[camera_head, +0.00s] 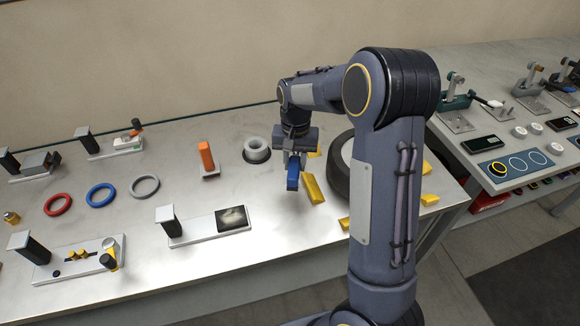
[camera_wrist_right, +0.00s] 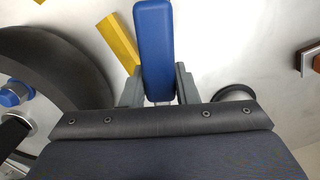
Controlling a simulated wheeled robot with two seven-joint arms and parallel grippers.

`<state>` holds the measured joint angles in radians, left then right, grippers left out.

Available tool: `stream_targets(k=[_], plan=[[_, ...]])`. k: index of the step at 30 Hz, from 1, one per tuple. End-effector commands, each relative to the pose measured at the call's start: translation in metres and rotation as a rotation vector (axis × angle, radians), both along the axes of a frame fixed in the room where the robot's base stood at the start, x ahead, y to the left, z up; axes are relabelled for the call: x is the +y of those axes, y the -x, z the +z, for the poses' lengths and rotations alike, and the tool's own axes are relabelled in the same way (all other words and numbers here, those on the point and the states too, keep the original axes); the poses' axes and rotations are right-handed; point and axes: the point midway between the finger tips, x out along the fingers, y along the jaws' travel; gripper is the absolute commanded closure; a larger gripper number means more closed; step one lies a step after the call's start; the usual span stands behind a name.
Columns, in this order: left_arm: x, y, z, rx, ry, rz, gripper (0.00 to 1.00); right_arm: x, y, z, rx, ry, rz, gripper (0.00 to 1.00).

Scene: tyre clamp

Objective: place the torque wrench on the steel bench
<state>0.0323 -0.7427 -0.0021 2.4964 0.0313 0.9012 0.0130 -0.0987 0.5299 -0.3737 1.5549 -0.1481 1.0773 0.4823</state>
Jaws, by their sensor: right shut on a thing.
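My right gripper (camera_head: 291,160) is over the steel bench (camera_head: 285,225), left of the tyre (camera_head: 339,172). It is shut on a blue bar-shaped piece, which I take to be the handle of the torque wrench (camera_head: 293,177). In the right wrist view the blue handle of the torque wrench (camera_wrist_right: 155,45) sits between the two grey fingers (camera_wrist_right: 158,88). The rest of the wrench is hidden. I cannot tell whether the handle touches the bench. My left gripper is not in view.
Yellow blocks (camera_head: 313,188) lie around the tyre. A grey roller ring (camera_head: 257,150) and an orange upright block (camera_head: 206,157) stand to the left. Red, blue and grey rings (camera_head: 144,187) and several fixtures fill the bench's left part. The front middle is bare.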

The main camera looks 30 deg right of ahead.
Motion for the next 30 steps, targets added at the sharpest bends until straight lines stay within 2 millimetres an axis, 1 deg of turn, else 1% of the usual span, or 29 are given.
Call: stream_targets(k=[1,3,6,11,15,17,25,29,30], plan=[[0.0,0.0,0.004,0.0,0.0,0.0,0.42,-0.001,-0.007,-0.007,0.001,0.0,-0.002,1.0],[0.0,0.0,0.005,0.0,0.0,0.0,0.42,-0.001,-0.014,-0.015,0.0,0.0,0.0,1.0],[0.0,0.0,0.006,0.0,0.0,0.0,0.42,-0.001,-0.02,-0.021,-0.002,0.0,0.0,1.0],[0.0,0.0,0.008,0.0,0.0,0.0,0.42,-0.001,-0.027,-0.031,-0.002,-0.001,0.0,1.0],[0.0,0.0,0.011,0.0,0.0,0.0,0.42,-0.001,-0.026,-0.052,0.002,-0.001,0.0,1.0],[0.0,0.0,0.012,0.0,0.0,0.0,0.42,-0.001,-0.026,-0.058,0.0,-0.001,0.0,1.0],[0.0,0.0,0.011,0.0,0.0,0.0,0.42,-0.001,-0.026,-0.061,-0.004,-0.001,0.0,1.0],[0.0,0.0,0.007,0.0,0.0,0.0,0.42,-0.001,-0.026,-0.066,-0.003,-0.001,0.0,1.0],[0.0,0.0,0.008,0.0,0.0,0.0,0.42,-0.001,-0.026,-0.064,-0.003,0.0,0.0,0.68]])
